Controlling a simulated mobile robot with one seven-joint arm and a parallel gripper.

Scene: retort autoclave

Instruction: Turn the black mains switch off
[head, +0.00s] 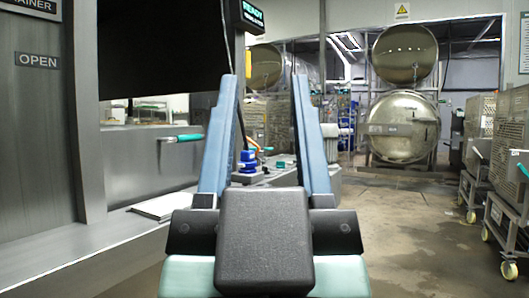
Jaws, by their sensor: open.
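My gripper (264,82) is in the middle of the head view. Its two long blue fingers point away from me, spread apart with nothing held between them. I cannot make out the black mains switch in this view; the fingers and the dark gripper body hide part of the middle. Between the fingers, lower down, a bright blue fitting (248,157) stands on a grey surface.
A steel cabinet (40,120) marked OPEN and a green-handled lever (182,138) are at the left. A white sheet (160,206) lies on the ledge. Wheeled mesh carts (507,150) stand at the right. A round autoclave door (403,127) is at the back. The floor at centre right is clear.

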